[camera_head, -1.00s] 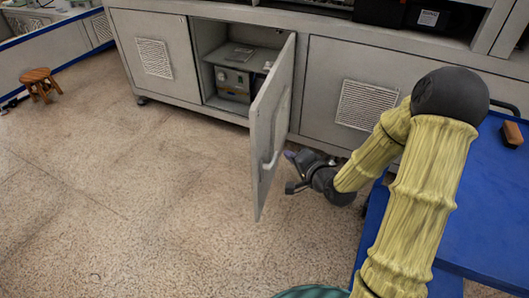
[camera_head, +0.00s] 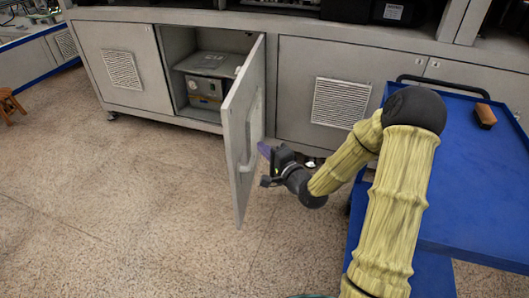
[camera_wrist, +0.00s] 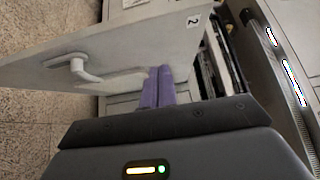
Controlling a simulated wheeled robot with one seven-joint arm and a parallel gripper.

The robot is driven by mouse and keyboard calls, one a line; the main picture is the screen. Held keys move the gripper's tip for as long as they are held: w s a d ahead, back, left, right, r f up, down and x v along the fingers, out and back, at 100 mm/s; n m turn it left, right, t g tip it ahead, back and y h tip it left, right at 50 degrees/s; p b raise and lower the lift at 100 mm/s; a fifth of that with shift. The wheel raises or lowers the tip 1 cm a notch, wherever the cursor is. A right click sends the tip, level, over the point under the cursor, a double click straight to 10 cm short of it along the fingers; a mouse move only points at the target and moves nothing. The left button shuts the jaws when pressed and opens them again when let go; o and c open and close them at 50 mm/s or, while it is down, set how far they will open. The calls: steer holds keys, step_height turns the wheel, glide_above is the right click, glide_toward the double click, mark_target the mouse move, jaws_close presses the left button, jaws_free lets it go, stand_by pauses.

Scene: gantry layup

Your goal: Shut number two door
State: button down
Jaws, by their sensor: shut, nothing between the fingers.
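The number two door (camera_head: 240,135) stands open, swung out from the grey cabinet toward me, with a handle on its right-hand face. In the wrist view the door (camera_wrist: 120,52) carries a label with a 2 and a white lever handle (camera_wrist: 85,70). My gripper (camera_head: 264,150) is on the right side of the door, close to its handle face. In the wrist view its purple fingers (camera_wrist: 158,88) are together and empty, pointing at the door face. I cannot tell whether they touch it.
The open compartment holds a shelf and a grey box unit (camera_head: 206,90). A blue cart (camera_head: 475,190) with a brush (camera_head: 485,116) on it stands at the right. A wooden stool (camera_head: 8,104) is at the far left. The floor left of the door is clear.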

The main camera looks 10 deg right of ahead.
mark_target(232, 130)
steer(key=w+a+b, duration=0.1)
steer(key=w+a, duration=0.2)
steer(key=w+a+b, duration=0.1)
steer(key=w+a, duration=0.2)
steer(key=w, duration=0.1)
steer(key=shift+w+f, duration=0.1)
steer(key=shift+w+a, duration=0.2)
steer(key=shift+a, duration=0.15)
